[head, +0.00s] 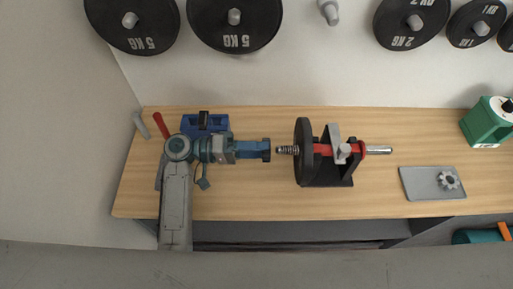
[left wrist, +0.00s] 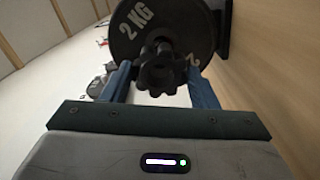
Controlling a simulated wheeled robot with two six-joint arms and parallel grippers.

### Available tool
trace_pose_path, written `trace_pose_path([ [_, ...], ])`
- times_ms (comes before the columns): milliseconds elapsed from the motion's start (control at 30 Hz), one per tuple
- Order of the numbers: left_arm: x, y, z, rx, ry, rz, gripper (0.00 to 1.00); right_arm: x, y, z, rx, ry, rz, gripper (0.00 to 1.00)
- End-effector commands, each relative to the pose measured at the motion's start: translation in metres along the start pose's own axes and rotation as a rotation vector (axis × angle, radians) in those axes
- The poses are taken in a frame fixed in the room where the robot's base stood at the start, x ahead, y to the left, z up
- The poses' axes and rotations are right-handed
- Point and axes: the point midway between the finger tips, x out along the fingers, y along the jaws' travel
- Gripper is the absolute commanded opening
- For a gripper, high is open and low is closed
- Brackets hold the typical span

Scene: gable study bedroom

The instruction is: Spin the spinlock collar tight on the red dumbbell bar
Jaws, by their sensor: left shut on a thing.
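The red dumbbell bar (head: 324,149) lies level across a black stand (head: 340,180), with a grey clamp (head: 334,135) over it. A black plate (head: 303,150) is on its left part, and the threaded left end (head: 288,150) sticks out past it. My left gripper (head: 267,150) points right, in line with the bar, at that end. The left wrist view shows a black star-shaped collar (left wrist: 161,72) between its blue fingers, in front of the plate (left wrist: 128,32) marked 2 KG. My right gripper is out of view.
A blue object (head: 190,124) is behind my left arm. A green case (head: 485,125) stands far right. Weight plates hang on the wall.

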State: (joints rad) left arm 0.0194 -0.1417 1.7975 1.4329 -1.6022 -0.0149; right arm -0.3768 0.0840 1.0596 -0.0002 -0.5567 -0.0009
Motion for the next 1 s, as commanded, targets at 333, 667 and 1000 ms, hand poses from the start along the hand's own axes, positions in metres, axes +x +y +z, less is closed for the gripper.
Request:
trace_pose_path([
  [333,0.0,0.0007,-0.0001,0.0,0.0,0.0,0.31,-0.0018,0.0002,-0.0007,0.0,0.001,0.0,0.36],
  [667,0.0006,0.0001,0.0,0.0,0.0,0.0,0.31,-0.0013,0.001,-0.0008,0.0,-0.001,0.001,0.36],
  [1000,0.0081,0.0,0.0,0.0,0.0,0.001,0.31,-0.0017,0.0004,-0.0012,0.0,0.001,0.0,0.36],
])
